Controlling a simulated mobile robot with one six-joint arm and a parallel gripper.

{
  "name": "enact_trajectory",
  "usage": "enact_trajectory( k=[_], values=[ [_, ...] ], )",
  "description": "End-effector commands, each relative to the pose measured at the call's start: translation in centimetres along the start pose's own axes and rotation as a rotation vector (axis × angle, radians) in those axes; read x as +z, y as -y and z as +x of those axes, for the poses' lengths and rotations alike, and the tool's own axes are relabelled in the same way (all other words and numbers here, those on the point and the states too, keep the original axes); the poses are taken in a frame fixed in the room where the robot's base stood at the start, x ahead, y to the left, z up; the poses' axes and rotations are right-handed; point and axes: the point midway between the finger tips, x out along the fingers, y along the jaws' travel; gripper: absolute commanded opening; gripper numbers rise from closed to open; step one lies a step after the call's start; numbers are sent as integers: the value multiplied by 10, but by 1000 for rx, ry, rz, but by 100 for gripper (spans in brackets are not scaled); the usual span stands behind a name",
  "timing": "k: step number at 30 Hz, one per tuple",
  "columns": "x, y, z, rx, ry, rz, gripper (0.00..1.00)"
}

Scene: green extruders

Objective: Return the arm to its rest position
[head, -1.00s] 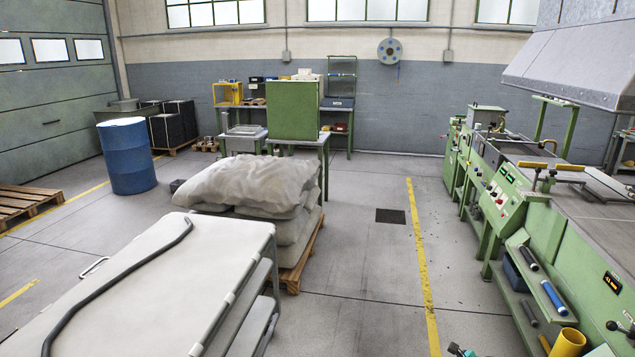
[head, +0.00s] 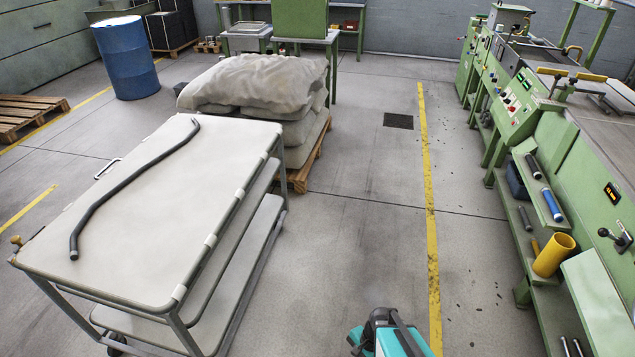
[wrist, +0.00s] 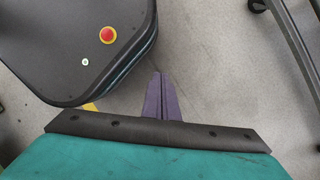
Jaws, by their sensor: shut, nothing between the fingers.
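My gripper (wrist: 159,76) shows in the wrist view as two purple fingers pressed together, pointing up the picture from a dark plate and a teal body. The fingers are shut with nothing between them. They are beside my dark base with its red button, over bare grey floor. In the head view, a teal and black part of my arm (head: 392,336) shows at the bottom edge, right of centre. The fingers cannot be made out there, and most of the arm is below the frame.
A grey trolley (head: 215,170) with a bent dark bar (head: 125,185) stands left. Sacks (head: 250,85) lie on a pallet behind it. A green extruder line (head: 590,170) runs along the right, with a yellow cylinder (head: 553,255) on its shelf. The floor between is clear.

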Motion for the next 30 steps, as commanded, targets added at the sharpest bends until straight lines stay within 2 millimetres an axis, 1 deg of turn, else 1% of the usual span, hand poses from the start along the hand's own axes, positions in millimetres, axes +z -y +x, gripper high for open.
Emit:
enact_trajectory(
  k=[1,3,6,9,12,16,21,30],
  values=[
    [11,-18,5,52,1,-86,0],
    [17,-39,10,116,2,-202,0],
    [19,-65,10,191,9,-352,0],
    [18,-84,5,254,20,-498,0],
    [16,-98,-1,307,36,-636,0],
    [13,-108,-5,351,66,-781,0],
    [14,-110,-6,357,95,-881,0],
    [14,-110,-5,355,98,-900,0]
  ],
)
